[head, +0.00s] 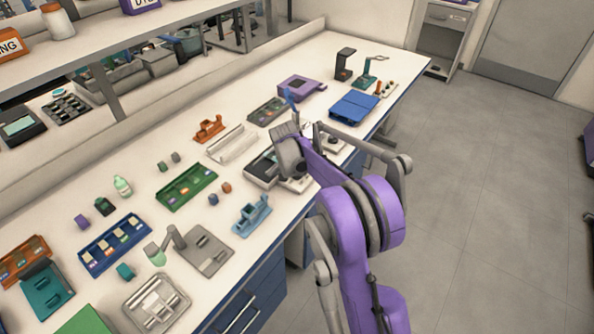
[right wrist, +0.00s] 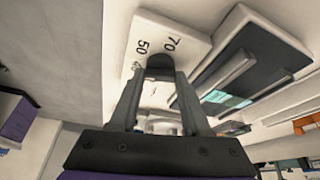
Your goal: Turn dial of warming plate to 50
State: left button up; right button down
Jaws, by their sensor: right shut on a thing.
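The warming plate's white dial panel (right wrist: 188,38) shows in the right wrist view, with the printed numbers 50 and 70 beside a dark dial (right wrist: 160,64). The 50 is left of the dial and the 70 is above it. My right gripper (right wrist: 160,75) is shut on the dial, one finger on each side. The dial's pointer cannot be made out. In the head view a white unit with a dark top (head: 262,168) stands beside my right wrist. The right fingertips are hidden there behind the wrist. My left gripper is out of view.
On the bench, a blue tube holder (head: 251,215), a green tray (head: 187,188) and a clear rack (head: 231,145) are near my right arm. A blue case (head: 353,107) stands farther back.

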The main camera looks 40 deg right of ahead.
jog(key=m+g, duration=0.1)
jog(key=m, duration=0.3)
jog(key=shift+w+a+m+g+h, duration=0.1)
jog(key=shift+w+m+g+h, duration=0.05)
jog(key=shift+m+g+h, duration=0.2)
jog(key=m+g, duration=0.1)
jog(key=m, duration=0.3)
jog(key=shift+w+g, duration=0.1)
jog(key=shift+g, duration=0.25)
jog(key=shift+m, duration=0.25)
jog(key=shift+c, duration=1.8)
grip_release()
jog(key=s+v, duration=0.1)
jog(key=v, duration=0.9)
jog(key=shift+w+r+p, duration=0.45)
jog(key=shift+w, duration=0.1)
